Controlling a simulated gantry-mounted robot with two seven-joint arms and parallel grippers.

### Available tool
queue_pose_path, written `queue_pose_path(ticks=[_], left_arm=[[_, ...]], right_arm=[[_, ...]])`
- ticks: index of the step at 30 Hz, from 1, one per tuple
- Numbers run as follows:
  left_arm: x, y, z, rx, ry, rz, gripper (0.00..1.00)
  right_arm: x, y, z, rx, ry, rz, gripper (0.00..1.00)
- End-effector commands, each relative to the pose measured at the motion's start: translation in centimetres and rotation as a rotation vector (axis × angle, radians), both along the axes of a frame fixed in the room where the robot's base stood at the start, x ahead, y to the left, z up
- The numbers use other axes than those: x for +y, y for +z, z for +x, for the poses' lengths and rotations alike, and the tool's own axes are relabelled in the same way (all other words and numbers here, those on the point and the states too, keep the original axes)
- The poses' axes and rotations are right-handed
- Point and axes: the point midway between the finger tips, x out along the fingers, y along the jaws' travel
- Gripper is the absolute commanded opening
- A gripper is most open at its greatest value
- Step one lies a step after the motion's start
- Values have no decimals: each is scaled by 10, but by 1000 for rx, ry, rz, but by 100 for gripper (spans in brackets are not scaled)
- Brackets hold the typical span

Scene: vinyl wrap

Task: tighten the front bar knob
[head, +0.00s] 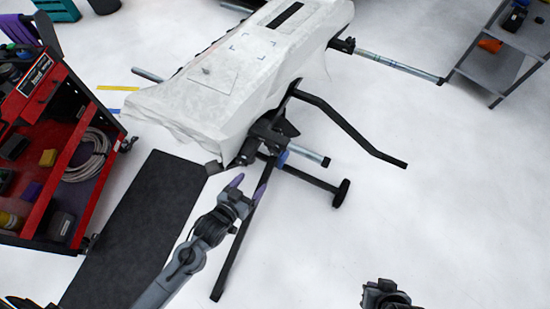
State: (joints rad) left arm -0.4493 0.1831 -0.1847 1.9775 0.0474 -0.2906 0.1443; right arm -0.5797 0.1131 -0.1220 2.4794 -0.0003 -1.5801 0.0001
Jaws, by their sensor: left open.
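A stand with black and silver bars (345,130) holds a long panel draped in white wrap (225,85). At the panel's near end is a dark clamp assembly (268,135), with a short silver bar (303,152) and a small blue part (283,159) beside it. The front bar knob is too small to pick out surely among these dark parts. My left gripper (248,188) is open, its purple fingertips apart and pointing up just below the clamp assembly. Nothing shows between them. My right gripper (385,294) is partly in view at the bottom edge, away from the stand; its fingers are not clear.
A red tool cart (66,118) with a coiled cable (87,157) stands at left. A dark mat (145,225) lies between it and my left arm. A black leg (232,255) runs along the floor beside my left gripper. A grey shelf (490,75) stands at upper right. The right floor is clear.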

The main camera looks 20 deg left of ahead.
Motion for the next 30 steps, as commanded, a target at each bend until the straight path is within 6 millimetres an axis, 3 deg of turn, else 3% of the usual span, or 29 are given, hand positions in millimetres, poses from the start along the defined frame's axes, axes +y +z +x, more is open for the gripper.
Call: queue_pose_path(ticks=[1,10,19,30], left_arm=[[1,-16,9,-59,-8,-5,75],[8,-55,45,-322,-60,-23,75],[6,-58,73,-362,-71,-19,75],[-8,-58,130,-361,-71,-19,75]], right_arm=[[0,-12,0,0,0,0,0],[-1,-46,0,0,-1,-2,0],[-4,-57,0,0,6,-14,0],[-3,-75,0,-1,5,-11,0]])
